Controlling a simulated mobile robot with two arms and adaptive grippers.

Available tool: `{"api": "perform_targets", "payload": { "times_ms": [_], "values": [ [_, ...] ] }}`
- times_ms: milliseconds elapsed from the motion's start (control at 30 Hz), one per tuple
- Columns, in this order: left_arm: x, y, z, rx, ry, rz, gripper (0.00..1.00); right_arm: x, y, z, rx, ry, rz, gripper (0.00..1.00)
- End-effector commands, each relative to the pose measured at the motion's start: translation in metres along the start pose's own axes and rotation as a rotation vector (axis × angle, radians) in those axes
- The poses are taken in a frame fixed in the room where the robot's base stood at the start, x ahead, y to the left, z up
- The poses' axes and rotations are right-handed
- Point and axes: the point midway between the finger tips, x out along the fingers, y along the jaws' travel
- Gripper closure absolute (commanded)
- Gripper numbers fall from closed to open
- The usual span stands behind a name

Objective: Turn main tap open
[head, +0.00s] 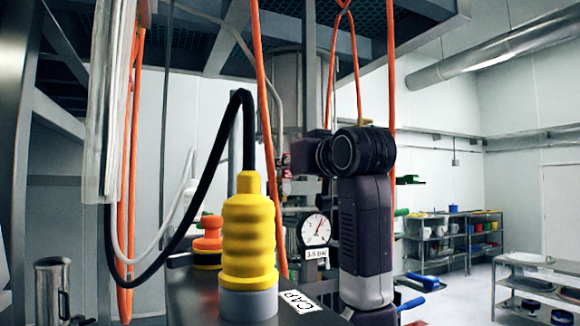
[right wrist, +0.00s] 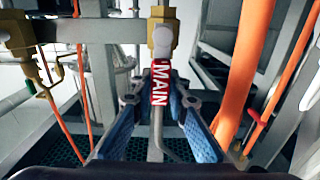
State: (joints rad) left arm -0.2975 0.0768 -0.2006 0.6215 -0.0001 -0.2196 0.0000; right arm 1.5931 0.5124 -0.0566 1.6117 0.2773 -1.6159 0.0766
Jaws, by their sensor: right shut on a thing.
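The main tap shows in the right wrist view as a brass valve body (right wrist: 162,42) with a lever (right wrist: 161,84) bearing a red label that reads MAIN. The lever runs from the valve down the picture, between the blue-padded fingers of my right gripper (right wrist: 160,103). My right gripper is shut on this lever; the exact contact is hard to see. In the head view my right arm stands right of centre and its wrist reaches away towards the pipework. The fingers and the lever are mostly hidden there. My left gripper is in neither view.
A yellow ribbed connector (head: 248,235) with a black cable stands in front, by a CAP label (head: 302,302). A pressure gauge (head: 315,229) sits behind. Orange hoses (right wrist: 240,75) hang close to the right gripper. Another brass fitting (right wrist: 18,38) is at left.

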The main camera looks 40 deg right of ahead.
Motion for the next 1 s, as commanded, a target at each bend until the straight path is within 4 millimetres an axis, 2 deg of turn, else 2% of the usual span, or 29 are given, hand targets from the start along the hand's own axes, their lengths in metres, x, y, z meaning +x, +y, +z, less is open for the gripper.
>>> {"api": "perform_targets", "payload": {
  "times_ms": [567,600,733,767,1000],
  "values": [
    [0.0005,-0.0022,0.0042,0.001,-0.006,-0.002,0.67,0.0008,-0.0024,0.003,-0.035,-0.008,-0.001,1.0],
    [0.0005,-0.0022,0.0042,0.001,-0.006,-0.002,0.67,0.0008,-0.0023,0.003,-0.035,-0.008,-0.001,0.83],
    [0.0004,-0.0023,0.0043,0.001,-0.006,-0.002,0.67,0.0006,-0.0023,0.0023,-0.034,-0.005,-0.001,0.69],
    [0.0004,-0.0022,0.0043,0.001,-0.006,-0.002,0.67,0.0005,-0.0022,0.0021,-0.034,-0.005,-0.001,0.67],
    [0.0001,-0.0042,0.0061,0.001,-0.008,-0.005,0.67,-0.0001,-0.002,0.0009,-0.032,-0.002,-0.001,0.67]
  ]
}}
